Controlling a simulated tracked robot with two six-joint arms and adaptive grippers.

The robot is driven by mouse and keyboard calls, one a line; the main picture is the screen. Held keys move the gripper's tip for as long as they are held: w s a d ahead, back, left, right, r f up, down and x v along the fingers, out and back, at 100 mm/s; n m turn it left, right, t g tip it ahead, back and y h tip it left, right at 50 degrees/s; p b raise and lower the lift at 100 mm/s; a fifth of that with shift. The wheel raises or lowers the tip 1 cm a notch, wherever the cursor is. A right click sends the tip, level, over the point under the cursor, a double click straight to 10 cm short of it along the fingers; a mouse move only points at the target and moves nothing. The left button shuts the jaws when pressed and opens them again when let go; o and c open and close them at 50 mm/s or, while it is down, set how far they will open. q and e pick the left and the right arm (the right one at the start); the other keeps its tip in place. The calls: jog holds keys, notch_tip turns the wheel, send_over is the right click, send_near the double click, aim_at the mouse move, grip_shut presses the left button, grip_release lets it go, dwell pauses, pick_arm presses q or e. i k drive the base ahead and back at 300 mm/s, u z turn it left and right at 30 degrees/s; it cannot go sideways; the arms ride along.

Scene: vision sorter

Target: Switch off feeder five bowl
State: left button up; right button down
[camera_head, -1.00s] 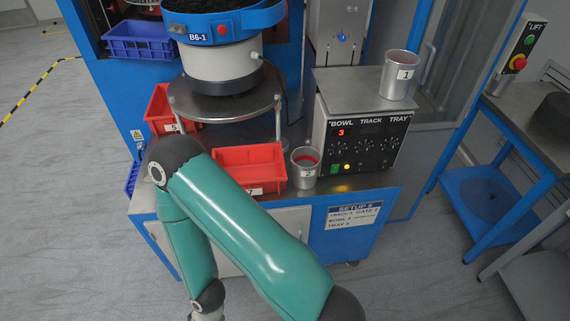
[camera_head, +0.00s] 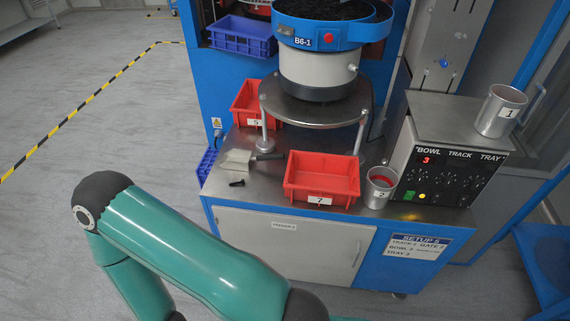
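The blue feeder bowl (camera_head: 318,34), labelled B6-1 with a red button, sits on a grey drum on a round metal stand. The control box (camera_head: 452,168) stands at the right of the bench, with columns marked BOWL, TRACK and TRAY. A red 3 shows on its BOWL display (camera_head: 428,160). Below are dials and small buttons; a green one (camera_head: 409,195) is at lower left with a small yellow light beside it. A teal arm of mine crosses the lower left in front of the cabinet. Neither gripper is in the picture.
Red bins 7 (camera_head: 322,180) and 5 (camera_head: 246,104), a scoop (camera_head: 238,160) and metal cup 2 (camera_head: 379,188) are on the bench. Metal cup 1 (camera_head: 499,112) stands on the control box. A SETUP 5 sign (camera_head: 416,246) is on the cabinet front. Open floor lies left.

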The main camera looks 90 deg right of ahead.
aim_at(408, 195)
jog(key=z, duration=0.1)
jog(key=k, duration=0.5)
jog(key=z, duration=1.6)
jog(key=k, duration=0.35)
jog(key=z, duration=0.3)
jog(key=i, duration=0.65)
jog(key=z, duration=0.1)
